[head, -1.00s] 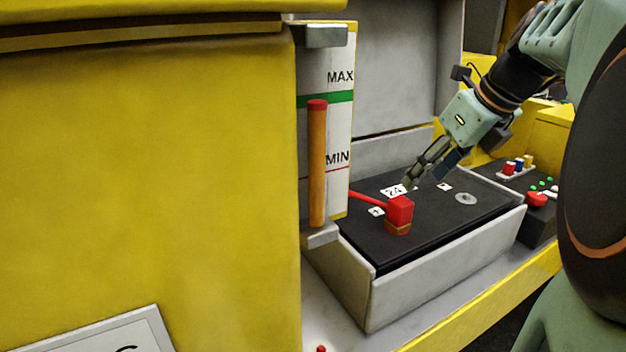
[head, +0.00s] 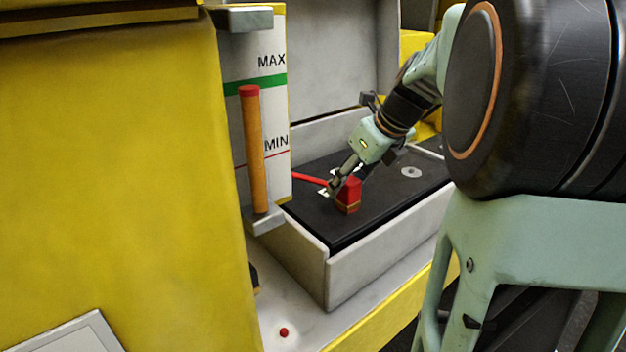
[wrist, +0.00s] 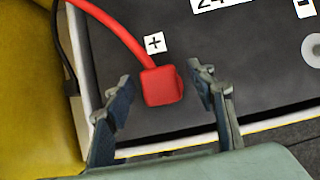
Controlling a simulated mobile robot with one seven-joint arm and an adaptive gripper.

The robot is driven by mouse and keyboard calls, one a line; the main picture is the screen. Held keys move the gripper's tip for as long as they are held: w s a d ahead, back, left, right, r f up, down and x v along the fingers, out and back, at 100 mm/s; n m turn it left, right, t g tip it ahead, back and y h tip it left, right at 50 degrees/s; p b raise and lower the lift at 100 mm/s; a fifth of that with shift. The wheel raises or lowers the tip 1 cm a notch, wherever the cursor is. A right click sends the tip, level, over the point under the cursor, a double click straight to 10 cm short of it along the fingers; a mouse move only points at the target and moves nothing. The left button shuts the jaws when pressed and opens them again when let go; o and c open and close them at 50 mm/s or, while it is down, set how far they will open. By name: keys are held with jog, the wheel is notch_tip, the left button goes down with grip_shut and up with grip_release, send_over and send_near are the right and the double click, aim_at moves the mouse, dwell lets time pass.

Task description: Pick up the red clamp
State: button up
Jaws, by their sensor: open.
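The red clamp (head: 349,191) sits on an orange-brown post on top of the black battery (head: 385,205), near its left front corner. A red cable runs from it to the left. In the wrist view the red clamp (wrist: 161,86) lies between the two fingers of my gripper (wrist: 163,92), with a gap on each side. My gripper (head: 335,189) is open and empty, just behind and left of the clamp in the head view. The fingertips are close to the clamp; contact is not visible.
The battery sits in a grey tray (head: 345,285). A level gauge with an orange column (head: 252,150) stands at the left beside a yellow panel (head: 110,170). A small red knob (head: 284,332) is on the grey floor in front. A plus label (wrist: 154,43) lies beside the clamp.

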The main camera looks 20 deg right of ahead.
grip_shut()
dwell(0.4)
jog(key=shift+r, duration=0.1)
